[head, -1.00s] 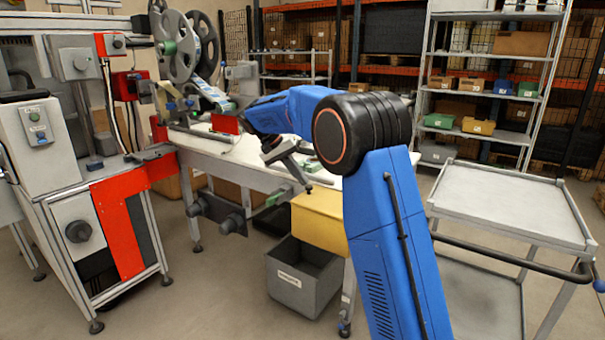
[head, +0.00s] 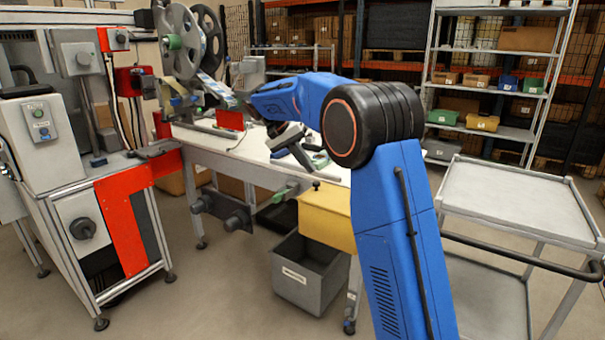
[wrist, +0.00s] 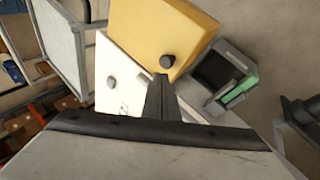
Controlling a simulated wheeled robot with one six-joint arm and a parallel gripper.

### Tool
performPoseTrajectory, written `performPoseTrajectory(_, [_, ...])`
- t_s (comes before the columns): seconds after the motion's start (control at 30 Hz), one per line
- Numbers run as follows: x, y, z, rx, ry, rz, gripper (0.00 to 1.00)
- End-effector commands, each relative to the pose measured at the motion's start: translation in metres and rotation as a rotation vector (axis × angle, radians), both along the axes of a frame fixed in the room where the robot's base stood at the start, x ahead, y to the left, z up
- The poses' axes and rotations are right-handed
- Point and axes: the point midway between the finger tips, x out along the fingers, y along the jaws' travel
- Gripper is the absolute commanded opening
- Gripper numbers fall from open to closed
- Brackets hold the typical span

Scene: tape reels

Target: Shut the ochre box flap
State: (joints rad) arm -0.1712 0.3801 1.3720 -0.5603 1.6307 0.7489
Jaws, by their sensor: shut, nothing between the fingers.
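The ochre box (head: 330,235) is at the near end of the white table, above a grey bin. Its ochre flap (head: 326,203) has a small dark knob at its upper edge. In the wrist view an ochre panel (wrist: 150,25) with a dark round knob (wrist: 168,61) fills the upper middle. My gripper (head: 309,167) is above and slightly behind the box. In the wrist view its shut, empty fingers (wrist: 161,80) point toward the knob and overlap it closely. I cannot tell whether they touch, or whether the flap is fully down.
The grey bin (head: 302,286) stands open on the floor. A green handle (head: 285,194) sticks out by the table's edge, left of the box. The white table (head: 245,160) carries the reel machine. A grey cart (head: 515,195) stands to the right, with floor between.

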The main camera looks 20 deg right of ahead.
Motion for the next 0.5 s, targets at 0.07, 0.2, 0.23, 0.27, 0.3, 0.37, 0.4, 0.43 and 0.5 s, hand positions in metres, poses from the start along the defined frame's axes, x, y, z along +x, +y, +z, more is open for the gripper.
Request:
performPoseTrajectory(0.07, [0.005, 0.009, 0.006, -0.001, -0.001, 0.002, 0.00])
performPoseTrajectory(0.2, [0.016, 0.028, 0.016, -0.001, -0.003, 0.002, 0.00])
performPoseTrajectory(0.23, [0.019, 0.033, 0.019, -0.001, -0.005, 0.002, 0.00])
performPoseTrajectory(0.27, [0.021, 0.037, 0.021, 0.000, -0.004, 0.002, 0.00])
performPoseTrajectory(0.3, [0.024, 0.043, 0.024, 0.000, -0.004, 0.002, 0.00])
performPoseTrajectory(0.37, [0.029, 0.051, 0.028, -0.002, -0.004, 0.002, 0.00])
performPoseTrajectory(0.4, [0.032, 0.057, 0.031, -0.001, -0.005, 0.001, 0.00])
performPoseTrajectory(0.43, [0.034, 0.060, 0.033, -0.001, -0.005, 0.002, 0.00])
performPoseTrajectory(0.5, [0.038, 0.067, 0.036, -0.001, -0.004, 0.001, 0.00])
